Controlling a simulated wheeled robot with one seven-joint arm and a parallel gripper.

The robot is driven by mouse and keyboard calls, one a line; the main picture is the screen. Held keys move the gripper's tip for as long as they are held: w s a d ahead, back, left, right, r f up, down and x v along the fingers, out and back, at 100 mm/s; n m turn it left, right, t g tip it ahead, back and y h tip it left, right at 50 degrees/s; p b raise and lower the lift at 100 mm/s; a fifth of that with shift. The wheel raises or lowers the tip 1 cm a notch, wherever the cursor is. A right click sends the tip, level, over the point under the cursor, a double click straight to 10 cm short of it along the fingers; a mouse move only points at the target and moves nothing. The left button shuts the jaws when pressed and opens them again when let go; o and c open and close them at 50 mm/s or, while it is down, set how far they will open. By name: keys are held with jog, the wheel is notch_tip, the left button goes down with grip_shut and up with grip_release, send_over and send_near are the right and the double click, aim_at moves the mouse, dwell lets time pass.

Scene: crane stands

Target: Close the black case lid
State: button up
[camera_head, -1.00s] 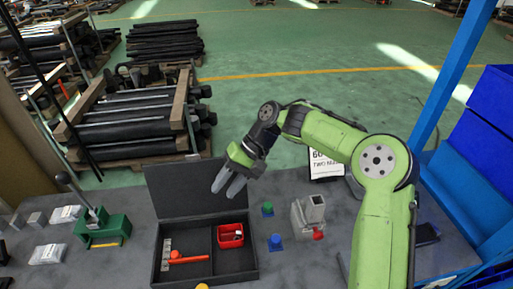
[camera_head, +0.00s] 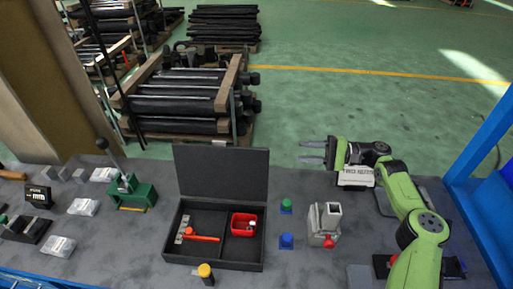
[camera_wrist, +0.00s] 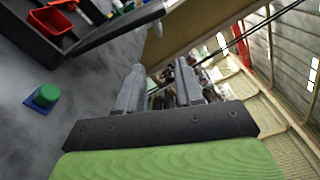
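The black case (camera_head: 213,264) stands on the grey table with its lid (camera_head: 222,172) raised upright at the back edge.
A green button block (camera_head: 286,205), a blue one (camera_head: 286,241) and a grey block device (camera_head: 323,223) stand right of the case. A yellow-topped cylinder (camera_head: 206,273) stands in front. A green press (camera_head: 130,190) stands at the left.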

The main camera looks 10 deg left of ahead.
aim_at(253, 148)
jog(key=a, duration=0.5)
jog(key=s+a+p, duration=0.1)
jog(key=a, duration=0.4)
jog(key=a+p, duration=0.1)
jog(key=a, duration=0.5)
jog(key=shift+s+r, duration=0.1)
jog(key=shift+s, duration=0.1)
grip_shut()
jog(key=shift+r, duration=0.1)
